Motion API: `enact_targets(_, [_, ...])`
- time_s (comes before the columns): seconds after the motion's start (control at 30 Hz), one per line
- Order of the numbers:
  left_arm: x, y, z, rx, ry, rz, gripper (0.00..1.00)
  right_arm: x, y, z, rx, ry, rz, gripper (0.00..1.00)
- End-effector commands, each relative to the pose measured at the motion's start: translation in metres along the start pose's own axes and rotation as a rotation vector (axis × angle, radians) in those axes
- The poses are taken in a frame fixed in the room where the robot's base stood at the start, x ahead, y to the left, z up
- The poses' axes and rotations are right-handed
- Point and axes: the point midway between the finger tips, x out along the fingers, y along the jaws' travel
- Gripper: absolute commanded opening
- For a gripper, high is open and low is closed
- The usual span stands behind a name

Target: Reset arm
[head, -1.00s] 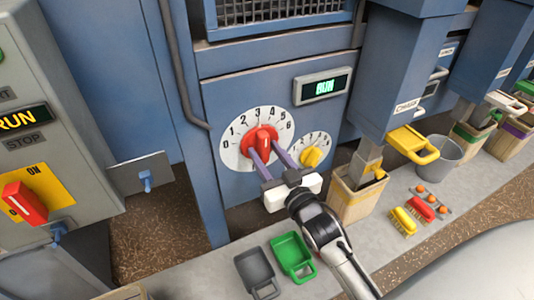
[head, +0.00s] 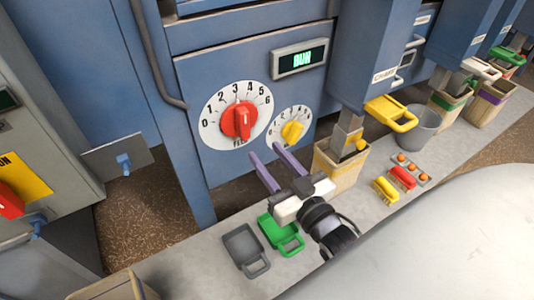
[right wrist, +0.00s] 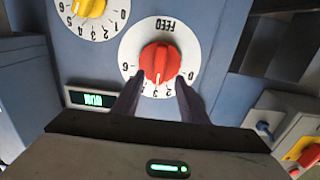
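My right gripper (head: 267,154) is open and empty, with two purple fingers apart. It is in front of the blue panel, below and to the right of the red knob (head: 241,121) in the head view, clear of it. In the right wrist view, the red knob (right wrist: 160,62) shows beyond and between the fingertips (right wrist: 157,94). The knob sits on a white dial (head: 210,128) marked FEED, and its white mark points near the 3 in the wrist view. My left gripper is not in view.
A smaller dial has a yellow knob (head: 292,131). A lit display (head: 301,60) is above. On the ledge are a grey scoop (head: 243,246), a green scoop (head: 281,233), a wooden bin (head: 337,172), brushes (head: 402,177) and a grey bucket (head: 424,124).

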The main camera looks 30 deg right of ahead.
Motion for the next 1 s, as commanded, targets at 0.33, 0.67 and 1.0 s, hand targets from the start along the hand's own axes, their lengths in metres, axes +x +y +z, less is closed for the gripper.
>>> enact_targets(0.33, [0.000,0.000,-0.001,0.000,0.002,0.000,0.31,0.000,0.000,0.001,0.000,-0.002,-0.001,0.39])
enact_targets(0.67, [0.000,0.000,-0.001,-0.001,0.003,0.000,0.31,-0.050,-0.045,0.130,-0.002,-0.388,-0.123,0.39])
enact_targets(1.0, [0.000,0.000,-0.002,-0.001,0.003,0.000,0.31,-0.148,-0.084,0.242,-0.034,-0.780,-0.269,0.39])
